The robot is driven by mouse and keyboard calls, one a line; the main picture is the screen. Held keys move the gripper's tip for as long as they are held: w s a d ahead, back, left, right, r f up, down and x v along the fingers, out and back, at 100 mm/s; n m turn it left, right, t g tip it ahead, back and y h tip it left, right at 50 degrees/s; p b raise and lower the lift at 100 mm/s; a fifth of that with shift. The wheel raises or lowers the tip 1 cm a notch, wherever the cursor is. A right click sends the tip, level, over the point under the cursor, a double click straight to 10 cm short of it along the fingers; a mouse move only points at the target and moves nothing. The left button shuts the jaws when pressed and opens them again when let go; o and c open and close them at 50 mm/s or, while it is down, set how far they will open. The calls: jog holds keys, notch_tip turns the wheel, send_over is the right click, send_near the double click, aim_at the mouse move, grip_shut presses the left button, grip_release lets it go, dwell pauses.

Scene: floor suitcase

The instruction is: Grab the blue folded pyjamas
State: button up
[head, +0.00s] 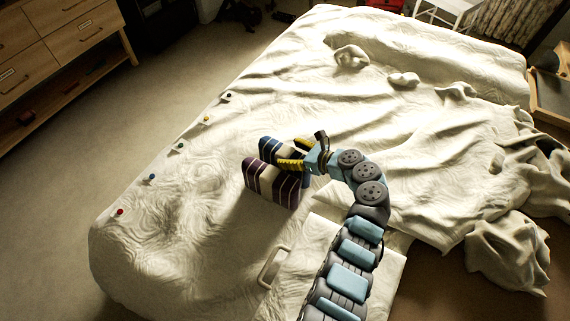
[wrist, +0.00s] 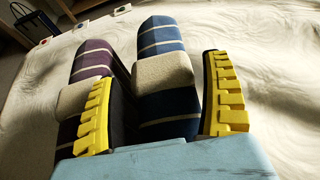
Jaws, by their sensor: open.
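The blue folded pyjamas (head: 267,146) lie on the bed, dark blue with pale stripes and a beige band. In the wrist view the blue pyjamas (wrist: 162,42) show between my two yellow-padded fingers. My gripper (head: 288,153) is open around them, with a gap on the right finger's side; I cannot tell whether the left finger touches. Purple striped folded pyjamas (head: 256,179) lie close alongside, on the near side. In the wrist view the purple pyjamas (wrist: 93,60) are left of the blue ones, partly behind my left finger.
The bed (head: 160,240) has a rumpled cream cover. A pale flat case with a handle (head: 270,269) lies at its near end, partly behind my arm. Several small coloured markers (head: 180,147) line the left edge. Cloth is bunched at right. Cover left of the pyjamas is clear.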

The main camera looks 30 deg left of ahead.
jog(key=shift+a+f, duration=0.2)
jog(key=shift+a, duration=0.15)
jog(key=c, duration=1)
jog(key=shift+r, duration=0.1)
jog(key=shift+c, duration=0.2)
